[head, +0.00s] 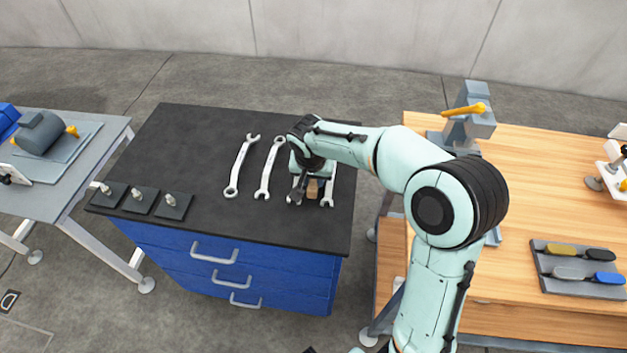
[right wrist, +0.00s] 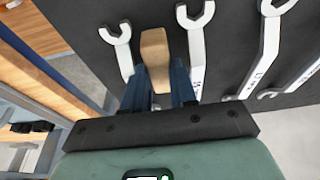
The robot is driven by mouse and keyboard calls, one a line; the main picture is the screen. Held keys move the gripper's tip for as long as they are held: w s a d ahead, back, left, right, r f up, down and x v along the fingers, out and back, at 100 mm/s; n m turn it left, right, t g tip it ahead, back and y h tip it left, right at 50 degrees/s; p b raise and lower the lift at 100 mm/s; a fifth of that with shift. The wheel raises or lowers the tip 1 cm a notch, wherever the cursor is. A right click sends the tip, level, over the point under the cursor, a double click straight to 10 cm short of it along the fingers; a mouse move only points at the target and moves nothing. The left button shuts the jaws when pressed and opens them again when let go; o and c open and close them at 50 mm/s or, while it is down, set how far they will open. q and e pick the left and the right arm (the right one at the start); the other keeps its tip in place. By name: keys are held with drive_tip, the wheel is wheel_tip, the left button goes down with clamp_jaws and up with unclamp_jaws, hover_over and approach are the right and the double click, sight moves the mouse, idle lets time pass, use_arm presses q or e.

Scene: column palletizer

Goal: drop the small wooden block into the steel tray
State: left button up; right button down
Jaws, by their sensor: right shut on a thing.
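The small wooden block (head: 312,188) is light brown and held between the fingers of my right gripper (head: 311,183), over the right part of the black cabinet top (head: 200,150). In the right wrist view, the wooden block (right wrist: 155,50) sticks out beyond the two dark blue fingers of the right gripper (right wrist: 158,77). The gripper is shut on it. Whether the block touches the top is hard to tell. I cannot clearly make out a steel tray in either view. My left gripper is not in view.
Several wrenches lie on the cabinet top, one (head: 242,166) left of the gripper and others close beside it. Three dark square plates with pegs (head: 141,200) line the left front edge. A wooden bench (head: 545,180) on the right carries a vise (head: 468,125) and a dark tool holder (head: 580,269).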

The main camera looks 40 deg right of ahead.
drive_tip(key=shift+f, duration=0.5)
drive_tip(key=shift+f, duration=0.1)
drive_tip(key=c, duration=1.2)
unclamp_jaws()
